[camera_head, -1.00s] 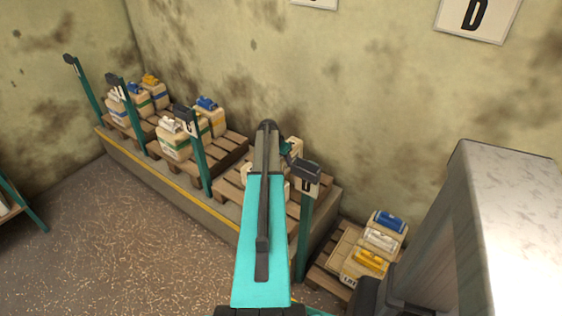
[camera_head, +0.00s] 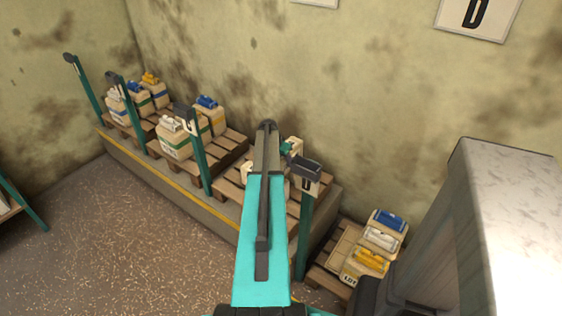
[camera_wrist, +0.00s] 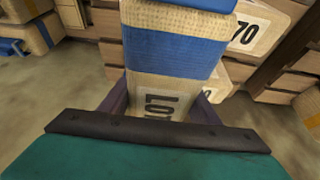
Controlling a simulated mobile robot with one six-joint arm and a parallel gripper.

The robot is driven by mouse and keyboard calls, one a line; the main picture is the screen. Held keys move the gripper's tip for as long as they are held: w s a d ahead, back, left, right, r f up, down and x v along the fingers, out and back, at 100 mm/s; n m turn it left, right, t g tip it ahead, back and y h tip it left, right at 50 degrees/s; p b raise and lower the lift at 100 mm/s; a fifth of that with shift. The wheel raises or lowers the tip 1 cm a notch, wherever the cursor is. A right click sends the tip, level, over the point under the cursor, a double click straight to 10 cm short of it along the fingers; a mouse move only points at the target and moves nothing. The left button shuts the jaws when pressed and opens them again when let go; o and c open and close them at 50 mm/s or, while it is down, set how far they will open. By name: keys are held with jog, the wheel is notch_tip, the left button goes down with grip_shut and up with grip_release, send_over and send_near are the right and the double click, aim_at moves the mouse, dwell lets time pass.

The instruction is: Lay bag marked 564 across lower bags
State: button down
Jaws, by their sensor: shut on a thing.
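In the wrist view, my gripper (camera_wrist: 158,104) is shut on a tan woven bag with a broad blue band (camera_wrist: 172,54). Its dark marking is upside down and partly cut off by the gripper, so I cannot read it in full. A bag marked 70 (camera_wrist: 250,32) lies beyond and below it on the right. In the head view, my arm hides most of the held bag and my gripper. Pale bag parts (camera_head: 293,146) show beside the arm over the pallet by the D post (camera_head: 306,181). I cannot tell whether the held bag touches the bags below.
Slatted pallets (camera_head: 228,150) with banded bags (camera_head: 176,140) stand along a yellow-edged ledge (camera_head: 190,202), with teal posts (camera_head: 202,165) in front. Another pallet (camera_head: 328,262) with several bags sits at lower right. The floor (camera_head: 130,240) at left is clear.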

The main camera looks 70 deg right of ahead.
jog(key=c, duration=0.6)
grip_release()
jog(key=shift+r, duration=0.2)
jog(key=shift+o, duration=0.2)
jog(key=shift+a+f, duration=0.1)
jog(key=shift+f, duration=0.15)
jog(key=v, duration=1.4)
jog(key=shift+r+b, duration=0.1)
jog(key=shift+b, duration=0.25)
